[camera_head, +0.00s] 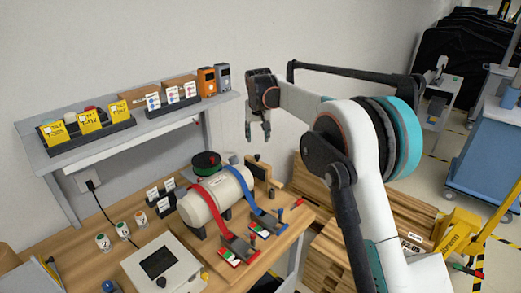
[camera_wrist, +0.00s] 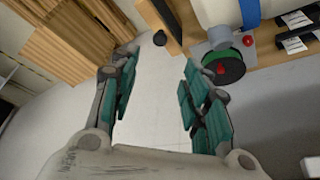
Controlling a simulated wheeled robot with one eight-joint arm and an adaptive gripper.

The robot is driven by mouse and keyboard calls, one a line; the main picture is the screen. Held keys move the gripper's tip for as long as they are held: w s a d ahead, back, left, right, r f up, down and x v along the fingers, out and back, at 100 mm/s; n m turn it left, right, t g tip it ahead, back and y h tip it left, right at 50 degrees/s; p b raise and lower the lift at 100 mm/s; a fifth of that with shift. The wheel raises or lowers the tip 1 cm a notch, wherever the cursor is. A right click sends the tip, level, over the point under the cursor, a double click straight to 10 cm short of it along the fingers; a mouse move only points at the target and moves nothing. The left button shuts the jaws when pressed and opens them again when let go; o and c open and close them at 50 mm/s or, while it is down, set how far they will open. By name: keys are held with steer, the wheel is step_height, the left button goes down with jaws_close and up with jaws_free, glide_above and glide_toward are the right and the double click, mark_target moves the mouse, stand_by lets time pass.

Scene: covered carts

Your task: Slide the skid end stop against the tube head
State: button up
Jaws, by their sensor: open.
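A white tube (camera_head: 215,196) lies on a skid on the bench, held by a red strap (camera_head: 213,207) and a blue strap (camera_head: 248,190). The skid end stop looks like the upright wooden board (camera_head: 268,178) with a dark knob, beyond the tube head; a gap seems to separate them. In the wrist view the board (camera_wrist: 168,22) and knob are at the top, left of the white tube (camera_wrist: 214,10). My gripper (camera_head: 258,138) hangs open and empty above and behind the board. In the wrist view its fingers (camera_wrist: 160,65) are spread, with floor between them.
A green and black spool (camera_head: 206,163) stands behind the tube. A shelf (camera_head: 140,128) with card bins and boxes runs along the wall. A white box with a dark screen (camera_head: 163,264) is at the front. Wooden crates (camera_head: 345,240) stand right of the bench.

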mark_target(257, 156)
steer(key=b+x, duration=0.1)
steer(key=x, duration=1.2)
steer(key=shift+w+f+b, duration=0.1)
steer(key=shift+f+b, duration=0.1)
steer(key=shift+b, duration=0.15)
jaws_close()
